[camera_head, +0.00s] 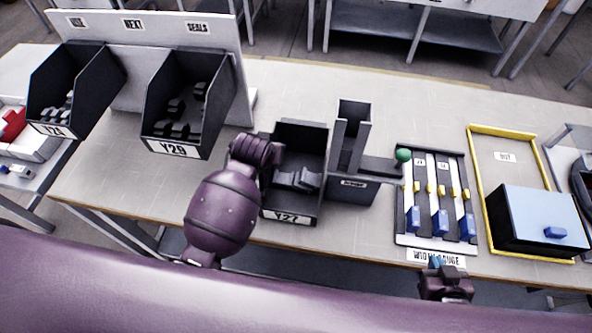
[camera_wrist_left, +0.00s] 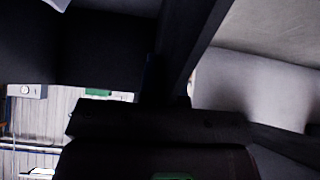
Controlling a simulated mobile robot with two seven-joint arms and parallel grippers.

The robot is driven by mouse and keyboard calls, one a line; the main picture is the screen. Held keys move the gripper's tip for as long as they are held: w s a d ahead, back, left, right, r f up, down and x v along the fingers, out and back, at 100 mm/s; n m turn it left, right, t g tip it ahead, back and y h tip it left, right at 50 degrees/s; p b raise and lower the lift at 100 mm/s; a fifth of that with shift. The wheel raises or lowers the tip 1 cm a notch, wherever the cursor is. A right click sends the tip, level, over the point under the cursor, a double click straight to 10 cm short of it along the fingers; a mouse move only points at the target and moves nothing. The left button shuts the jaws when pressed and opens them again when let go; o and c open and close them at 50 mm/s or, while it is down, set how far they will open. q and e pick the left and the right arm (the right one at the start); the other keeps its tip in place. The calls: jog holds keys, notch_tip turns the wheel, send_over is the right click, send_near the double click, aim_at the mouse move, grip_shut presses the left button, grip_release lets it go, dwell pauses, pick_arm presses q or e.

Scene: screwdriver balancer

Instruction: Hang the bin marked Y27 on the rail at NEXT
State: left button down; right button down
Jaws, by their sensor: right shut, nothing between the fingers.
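The dark bin marked Y27 (camera_head: 291,219) is at the front of the bench, right of the Y29 bin, with grey parts inside. The board at the back carries the NEXT label (camera_head: 132,23); bare board shows below it between two bins. My left arm's wrist is at the left side of the Y27 bin; its fingers are hidden in the head view. The left wrist view shows dark walls very close, and I cannot tell whether that gripper is open. My right gripper (camera_head: 445,281) is shut and empty at the front edge, below the width gauge.
The Y24 bin (camera_head: 52,131) and Y29 bin (camera_head: 173,149) sit at the board with parts inside. A dark upright holder (camera_head: 351,190) stands just right of Y27. Further right are a gauge with blue sliders (camera_head: 398,230), a yellow-framed area (camera_head: 507,131) and a blue-lidded box (camera_head: 543,217).

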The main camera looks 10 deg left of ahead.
pick_arm(q)
jog(key=shift+r+p, duration=0.45)
jog(key=shift+r, duration=1.1)
jog(key=shift+w, duration=0.1)
